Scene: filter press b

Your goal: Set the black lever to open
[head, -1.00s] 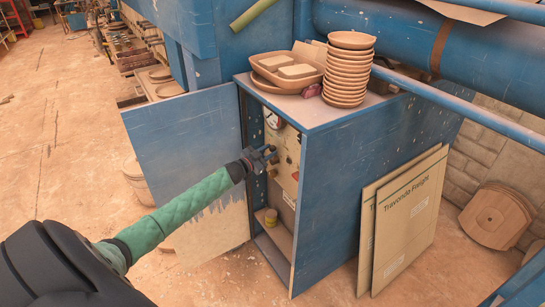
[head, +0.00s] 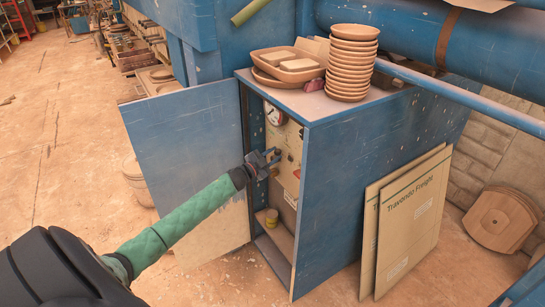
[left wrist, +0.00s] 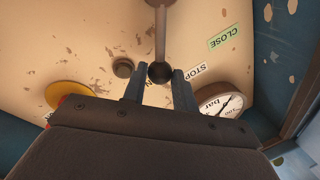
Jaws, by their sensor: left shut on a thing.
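The black lever shows in the left wrist view as a rod (left wrist: 160,34) running from a round pivot at the top edge to a dark ball knob (left wrist: 160,73). My left gripper (left wrist: 158,76) is shut on the knob, with a finger on each side of it. The green CLOSE label (left wrist: 224,37) is right of the rod; no OPEN label is readable. In the head view my left gripper (head: 276,157) is at the panel (head: 290,140) inside the blue cabinet and hides most of the lever. My right gripper is in neither view.
The cabinet door (head: 180,145) stands open on the left. A pressure gauge (left wrist: 222,103), a STOP label (left wrist: 196,72), a push button (left wrist: 122,68) and a yellow disc (left wrist: 70,95) are near the gripper. Stacked bowls (head: 349,65) stand on top. Cardboard (head: 410,220) leans on the right side.

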